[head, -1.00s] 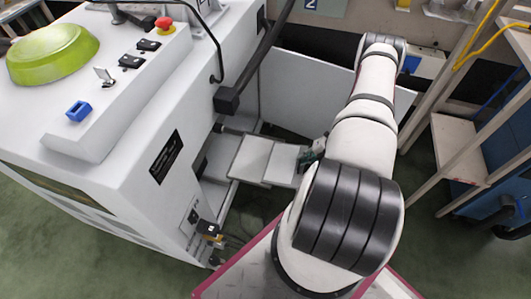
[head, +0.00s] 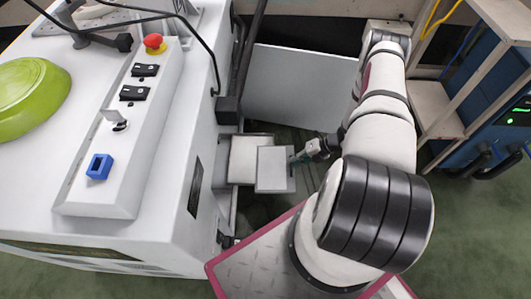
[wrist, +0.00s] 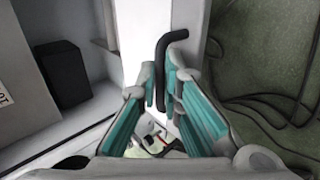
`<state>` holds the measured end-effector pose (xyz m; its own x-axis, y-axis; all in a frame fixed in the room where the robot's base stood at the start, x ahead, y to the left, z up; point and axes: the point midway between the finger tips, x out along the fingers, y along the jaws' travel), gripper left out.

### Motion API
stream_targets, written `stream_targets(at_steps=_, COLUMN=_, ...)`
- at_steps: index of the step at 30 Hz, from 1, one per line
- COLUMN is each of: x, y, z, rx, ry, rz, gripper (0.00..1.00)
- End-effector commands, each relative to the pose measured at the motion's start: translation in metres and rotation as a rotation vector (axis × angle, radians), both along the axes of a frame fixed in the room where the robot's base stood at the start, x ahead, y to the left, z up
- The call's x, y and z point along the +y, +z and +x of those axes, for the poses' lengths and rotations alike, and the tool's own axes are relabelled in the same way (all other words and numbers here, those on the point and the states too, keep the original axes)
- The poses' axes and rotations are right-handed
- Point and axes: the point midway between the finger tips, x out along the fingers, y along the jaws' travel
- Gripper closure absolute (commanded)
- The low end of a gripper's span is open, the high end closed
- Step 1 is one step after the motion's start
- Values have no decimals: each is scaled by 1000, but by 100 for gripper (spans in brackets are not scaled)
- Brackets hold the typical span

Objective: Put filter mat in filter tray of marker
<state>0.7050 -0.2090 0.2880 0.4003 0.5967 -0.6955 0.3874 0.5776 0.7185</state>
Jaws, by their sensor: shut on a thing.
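The marker is the big white machine (head: 190,120) on the left. From its open side bay a pale flat square piece (head: 249,155) sticks out, framed like a tray. A second light grey flat panel (head: 274,170) lies at its right, overlapping its edge. I cannot tell which is the filter mat and which the filter tray. My gripper (head: 296,158) is at the right edge of the grey panel. In the wrist view, its teal fingers (wrist: 165,105) are shut around a bent black handle (wrist: 163,60) in front of a white surface (wrist: 140,25).
A black box (wrist: 65,77) is left of my fingers. A white panel (head: 300,90) stands behind the bay. Cables (wrist: 275,105) lie on the green floor at right. A shelf frame (head: 435,105) and blue unit (head: 490,125) stand farther right.

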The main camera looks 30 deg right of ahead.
Motion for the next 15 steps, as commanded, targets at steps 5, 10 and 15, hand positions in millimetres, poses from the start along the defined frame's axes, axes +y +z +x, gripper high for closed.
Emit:
stream_targets(at_steps=5, x=16, y=-6, z=43, rx=-3, ry=3, rz=-1, gripper=100)
stream_targets(at_steps=10, x=29, y=-10, z=80, rx=-3, ry=1, rz=-1, gripper=100)
stream_targets(at_steps=15, x=36, y=-11, z=102, rx=-1, ry=0, rz=-2, gripper=100)
